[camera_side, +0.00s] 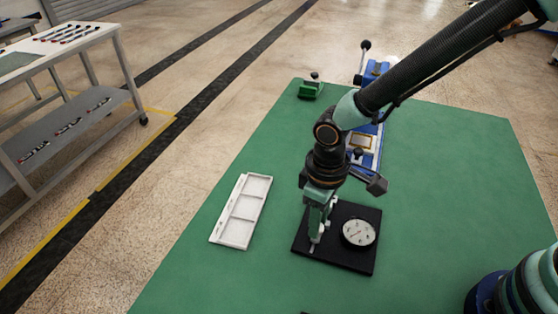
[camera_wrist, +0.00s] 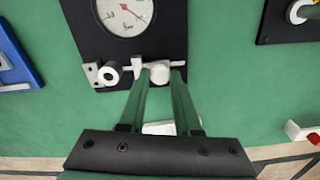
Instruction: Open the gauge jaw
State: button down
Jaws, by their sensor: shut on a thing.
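The gauge is a round white dial (camera_side: 358,233) on a black base plate (camera_side: 328,257) lying on the green table. In the wrist view the dial (camera_wrist: 124,14) has a red needle. Below it a thin white bar runs sideways to a white knob (camera_wrist: 160,73), with a small white block (camera_wrist: 92,73) and a black-ringed round piece (camera_wrist: 111,71) to its left. My gripper (camera_side: 313,242) reaches down to the plate, left of the dial. In the wrist view my gripper (camera_wrist: 163,80) has its fingers on either side of the knob, shut on it. The side view hides the knob.
A white divided tray (camera_side: 268,178) lies left of the gauge. A blue fixture (camera_side: 374,72) stands behind my arm, with a small green lever block (camera_side: 310,90) left of it. A cart (camera_side: 75,118) stands off the table at left. The table's right side is clear.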

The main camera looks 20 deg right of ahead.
jog(key=shift+s+a+r, duration=0.1)
jog(key=shift+s+a, duration=0.1)
jog(key=c, duration=0.6)
grip_release()
notch_tip(320, 180, up, 12)
jog(key=shift+d, duration=0.1)
jog(key=s+d+r+m+t, duration=0.1)
jog(key=d+r+m+t, duration=0.1)
jog(key=d, duration=0.9)
jog(key=s+d+r+m+t, duration=0.1)
jog(key=d+r+m+t, duration=0.2)
jog(key=d+r, duration=0.3)
jog(key=d+m, duration=0.1)
jog(key=d, duration=0.4)
jog(key=shift+s+d+r+m+t, duration=0.2)
jog(key=shift+d+r+m+t, duration=0.1)
jog(key=shift+d+r+m, duration=0.1)
